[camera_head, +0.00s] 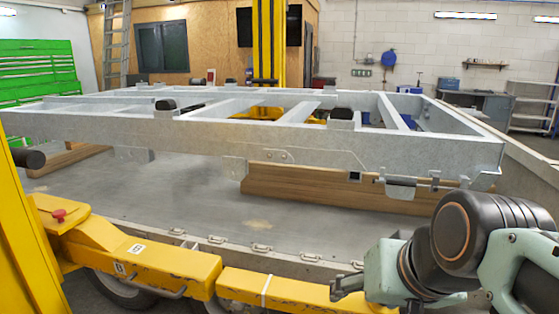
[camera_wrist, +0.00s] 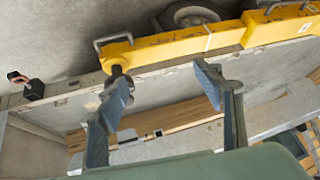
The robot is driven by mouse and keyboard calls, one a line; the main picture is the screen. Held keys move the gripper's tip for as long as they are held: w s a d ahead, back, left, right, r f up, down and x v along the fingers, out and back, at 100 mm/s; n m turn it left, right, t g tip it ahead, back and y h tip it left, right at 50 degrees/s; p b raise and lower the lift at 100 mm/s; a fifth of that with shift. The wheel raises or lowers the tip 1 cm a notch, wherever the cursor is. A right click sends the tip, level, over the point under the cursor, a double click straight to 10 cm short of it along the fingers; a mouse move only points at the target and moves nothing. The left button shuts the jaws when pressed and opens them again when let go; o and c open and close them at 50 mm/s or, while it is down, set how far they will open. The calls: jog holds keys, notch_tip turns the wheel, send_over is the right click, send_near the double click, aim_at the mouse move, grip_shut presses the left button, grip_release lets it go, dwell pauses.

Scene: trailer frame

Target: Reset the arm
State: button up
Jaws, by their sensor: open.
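My arm (camera_head: 462,242), black and pale teal, is at the lower right of the head view, in front of the trailer's near side. My gripper (camera_head: 347,286) points left there, close to the yellow beam (camera_head: 290,292) in the picture. I cannot tell the gap between them. In the wrist view my gripper (camera_wrist: 165,82) has its two blue-grey fingers spread wide. Nothing is between the fingers, and the trailer's side edge and the yellow beam show beyond them.
A galvanized trailer frame (camera_head: 235,132) rests on wooden beams (camera_head: 310,187) over a grey flatbed (camera_head: 140,190). A yellow post (camera_head: 25,220) stands at the left. A green tool cabinet (camera_head: 38,75), workbench (camera_head: 485,103) and shelves (camera_head: 530,105) are at the back.

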jog(key=s+a+f+n+g, duration=0.1)
jog(key=s+f, duration=0.3)
jog(key=f, duration=0.1)
notch_tip(320, 180, up, 17)
jog(key=h+p, duration=0.1)
jog(key=p, duration=1.5)
jog(key=shift+w+a+r+p, duration=0.15)
jog(key=shift+r+p, duration=0.05)
jog(key=shift+p, duration=0.1)
